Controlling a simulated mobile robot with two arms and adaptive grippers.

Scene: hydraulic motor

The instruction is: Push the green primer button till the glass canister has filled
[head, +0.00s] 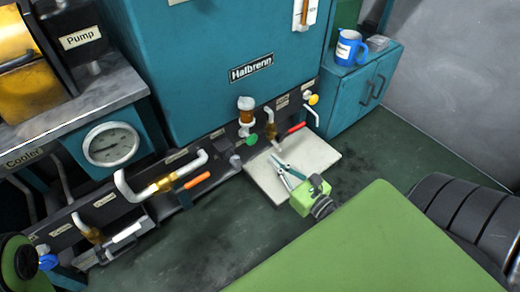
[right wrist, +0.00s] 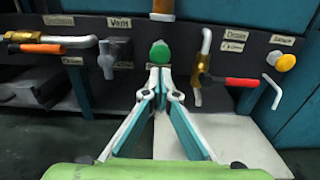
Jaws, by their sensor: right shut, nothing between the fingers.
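The green primer button (head: 252,140) is a round knob low on the dark panel; it also shows in the right wrist view (right wrist: 159,54). The glass canister (head: 246,108) stands just above it, with a white cap and amber fluid inside; its lower part is at the top of the right wrist view (right wrist: 163,8). My right gripper (head: 277,163) is shut and empty, over the pale mat. In the right wrist view its fingertips (right wrist: 160,72) meet just below the button in the picture. In the head view a gap shows between them. My left gripper is not in view.
An orange-handled valve (head: 196,180) is on the left. A pale mat (head: 318,155) lies on the floor below. A blue mug (head: 348,48) stands on the cabinet.

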